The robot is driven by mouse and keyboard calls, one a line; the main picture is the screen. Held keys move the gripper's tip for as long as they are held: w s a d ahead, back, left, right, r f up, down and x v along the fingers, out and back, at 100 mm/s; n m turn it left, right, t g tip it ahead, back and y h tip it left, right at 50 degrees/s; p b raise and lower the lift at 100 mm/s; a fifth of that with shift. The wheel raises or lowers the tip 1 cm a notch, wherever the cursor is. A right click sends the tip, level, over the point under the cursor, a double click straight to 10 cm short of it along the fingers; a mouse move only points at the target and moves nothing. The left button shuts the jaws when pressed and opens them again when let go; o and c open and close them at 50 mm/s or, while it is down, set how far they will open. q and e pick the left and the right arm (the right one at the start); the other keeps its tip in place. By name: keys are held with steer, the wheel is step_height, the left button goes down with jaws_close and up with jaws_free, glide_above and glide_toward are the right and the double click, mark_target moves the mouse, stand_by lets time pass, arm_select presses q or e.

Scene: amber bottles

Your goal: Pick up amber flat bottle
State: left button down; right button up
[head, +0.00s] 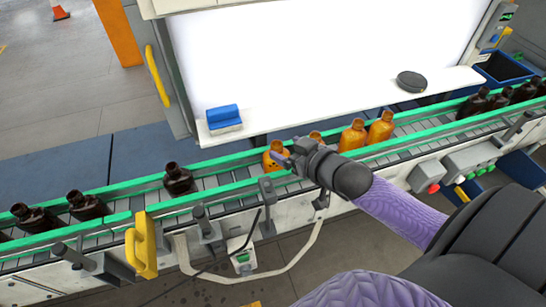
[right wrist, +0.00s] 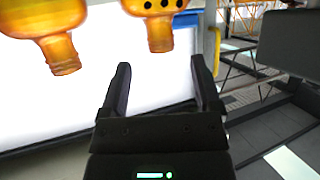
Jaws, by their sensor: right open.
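Several amber bottles stand upright on the conveyor in the head view. One amber bottle (head: 273,153) is beside the fingertips of my right gripper (head: 287,152). Another amber bottle (head: 315,137) is partly hidden behind that gripper, and two more (head: 353,135) (head: 381,127) stand to the right. In the right wrist view my right gripper (right wrist: 162,78) is open, with nothing between its fingers. Two amber bottles (right wrist: 62,52) (right wrist: 160,34) appear upside down at the top, apart from the fingers. I cannot tell which bottle is flat. My left gripper is out of view.
Dark brown bottles (head: 179,180) stand on the conveyor at both ends. Green rails (head: 125,217) edge the belt. A white shelf behind holds a blue-and-white block (head: 224,118) and a dark round object (head: 411,81). A yellow handle (head: 146,246) rises at the front left.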

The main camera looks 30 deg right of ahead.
mark_target(273, 144)
steer(key=b+x, duration=0.1)
steer(key=x, duration=0.5)
steer(key=shift+a+f, duration=0.1)
steer(key=shift+f, duration=0.15)
jaws_close()
stand_by(1.0)
